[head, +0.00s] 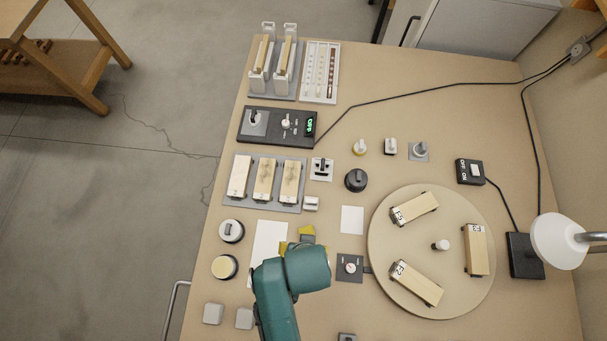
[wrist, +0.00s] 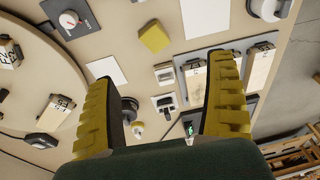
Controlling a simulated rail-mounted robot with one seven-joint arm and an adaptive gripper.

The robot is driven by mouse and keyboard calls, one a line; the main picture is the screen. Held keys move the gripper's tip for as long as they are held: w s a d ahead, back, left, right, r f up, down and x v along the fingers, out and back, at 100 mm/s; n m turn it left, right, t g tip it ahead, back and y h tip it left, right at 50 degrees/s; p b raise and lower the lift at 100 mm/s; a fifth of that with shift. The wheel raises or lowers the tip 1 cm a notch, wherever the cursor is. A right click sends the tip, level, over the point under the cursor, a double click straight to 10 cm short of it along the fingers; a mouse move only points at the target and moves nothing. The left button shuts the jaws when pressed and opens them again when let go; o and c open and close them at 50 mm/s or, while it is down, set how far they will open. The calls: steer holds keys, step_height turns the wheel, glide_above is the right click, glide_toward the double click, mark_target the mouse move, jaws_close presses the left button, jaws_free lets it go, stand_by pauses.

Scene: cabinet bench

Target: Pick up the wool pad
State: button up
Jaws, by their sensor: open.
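A small yellow pad-like block (wrist: 154,37) lies flat on the bench in the wrist view, between two white cards. Two soft-looking grey square pads, one left (head: 213,313) and one right (head: 244,318), lie at the lower left in the head view. I cannot tell for sure which of these is the wool pad. My gripper (wrist: 163,72) is open, with its yellow ribbed fingers wide apart and nothing between them. It hangs above the bench, and the yellow block shows just past the fingertips. In the head view my teal arm hides most of the gripper and the bench below.
A round turntable (head: 388,270) with several wooden blocks stands at the right. A knob panel (head: 350,268) sits beside my wrist. A lamp (head: 558,242) overhangs the right edge.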

steer(key=s+f+b, duration=0.1)
steer(key=f, duration=0.4)
steer(key=s+f+g+b, duration=0.1)
steer(key=s+f, duration=0.1)
steer(key=f, duration=0.3)
steer(key=s+f+g+b, duration=0.1)
steer(key=s+f, duration=0.1)
steer(key=f, duration=0.3)
steer(key=shift+s+d+f, duration=0.15)
steer(key=shift+d+f, duration=0.1)
steer(key=shift+f, duration=0.1)
steer(key=f, duration=0.2)
steer(key=f+b, duration=0.1)
steer(key=f, duration=0.1)
steer(key=f+b, duration=0.1)
steer(key=f, duration=0.1)
steer(key=shift+w+a, duration=0.3)
steer(key=shift+w, duration=0.1)
steer(key=shift+r, duration=0.1)
steer(key=c, duration=1.2)
